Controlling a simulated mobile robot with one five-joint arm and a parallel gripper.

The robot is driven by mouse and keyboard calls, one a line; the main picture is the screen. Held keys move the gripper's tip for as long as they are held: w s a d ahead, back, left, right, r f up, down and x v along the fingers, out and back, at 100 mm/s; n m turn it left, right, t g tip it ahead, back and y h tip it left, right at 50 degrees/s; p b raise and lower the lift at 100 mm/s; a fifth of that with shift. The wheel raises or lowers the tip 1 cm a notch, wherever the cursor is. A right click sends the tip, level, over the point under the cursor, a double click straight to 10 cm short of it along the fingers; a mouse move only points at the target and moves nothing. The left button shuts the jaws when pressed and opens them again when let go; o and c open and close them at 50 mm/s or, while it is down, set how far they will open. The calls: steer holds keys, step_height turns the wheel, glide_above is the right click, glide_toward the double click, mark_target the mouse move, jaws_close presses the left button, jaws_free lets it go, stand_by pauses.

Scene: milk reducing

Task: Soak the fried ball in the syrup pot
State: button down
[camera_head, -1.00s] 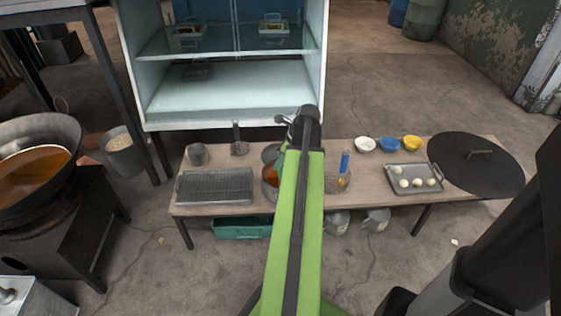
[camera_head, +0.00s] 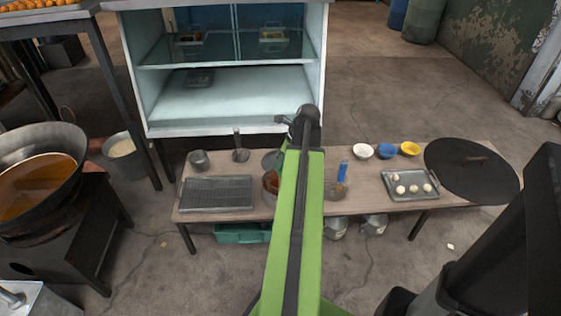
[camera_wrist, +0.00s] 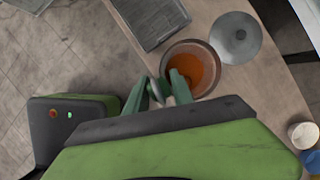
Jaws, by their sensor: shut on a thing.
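The syrup pot (camera_wrist: 207,60) holds orange-brown syrup and stands on the low table. In the head view the pot (camera_head: 270,184) is partly hidden behind my green arm. My gripper (camera_wrist: 166,88) is at the pot's near rim in the wrist view, with one teal finger overlapping the syrup. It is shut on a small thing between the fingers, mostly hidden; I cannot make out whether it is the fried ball. Several orange fried balls (camera_head: 40,5) show at the top left edge of the head view.
A glass cabinet (camera_head: 230,100) stands behind. A wok (camera_head: 45,160) is left.

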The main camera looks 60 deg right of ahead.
steer(key=shift+r+p, duration=2.8)
steer(key=shift+r, duration=0.45)
step_height(320, 180, up, 3)
steer(key=p, duration=0.3)
steer(key=shift+r, duration=0.15)
